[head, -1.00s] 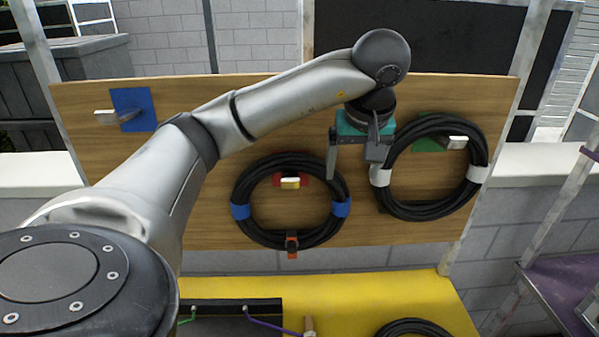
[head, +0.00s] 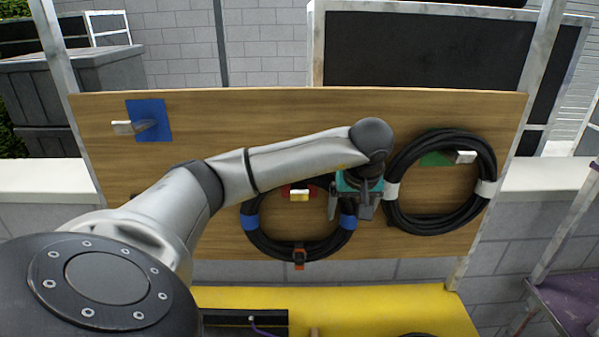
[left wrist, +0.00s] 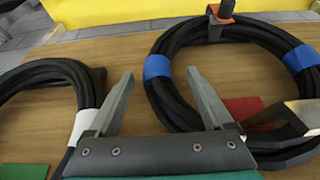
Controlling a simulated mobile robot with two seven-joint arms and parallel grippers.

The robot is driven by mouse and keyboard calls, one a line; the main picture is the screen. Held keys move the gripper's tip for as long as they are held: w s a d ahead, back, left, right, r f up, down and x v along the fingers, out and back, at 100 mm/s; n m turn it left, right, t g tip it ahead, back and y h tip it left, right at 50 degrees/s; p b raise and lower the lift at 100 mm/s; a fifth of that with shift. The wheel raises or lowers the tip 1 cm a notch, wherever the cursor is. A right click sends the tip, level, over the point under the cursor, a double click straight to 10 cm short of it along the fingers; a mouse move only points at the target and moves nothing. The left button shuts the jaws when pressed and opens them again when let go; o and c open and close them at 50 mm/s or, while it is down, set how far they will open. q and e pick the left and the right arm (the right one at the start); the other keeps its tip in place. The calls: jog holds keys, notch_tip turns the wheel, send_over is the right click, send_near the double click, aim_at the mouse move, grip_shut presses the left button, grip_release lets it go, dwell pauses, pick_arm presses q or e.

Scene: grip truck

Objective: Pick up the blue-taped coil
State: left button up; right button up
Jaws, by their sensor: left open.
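The blue-taped coil (head: 262,242) is a black cable ring hanging on the wooden board at a red-backed hook (head: 299,194), with blue tape on its left and right sides. My left arm hides its upper part. My left gripper (head: 349,214) is open at the coil's right side, its fingers on either side of the right blue tape. In the left wrist view, that blue tape (left wrist: 157,67) shows between the open fingertips (left wrist: 160,76). I cannot tell how deep the fingers reach. An orange clip (head: 299,257) sits at the coil's bottom. My right gripper is out of view.
A white-taped black coil (head: 441,226) hangs close to the right of my left gripper, by a green patch. An empty hook on a blue patch (head: 149,120) is at upper left. A yellow surface (head: 370,305) lies below the board.

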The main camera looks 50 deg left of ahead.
pick_arm(q)
jog(key=x, duration=0.3)
jog(key=shift+w+a+f+p, duration=0.15)
jog(key=shift+a+p, duration=0.05)
jog(key=shift+p, duration=0.1)
grip_shut()
dwell(0.4)
dwell(0.7)
jog(key=shift+w+a, duration=0.1)
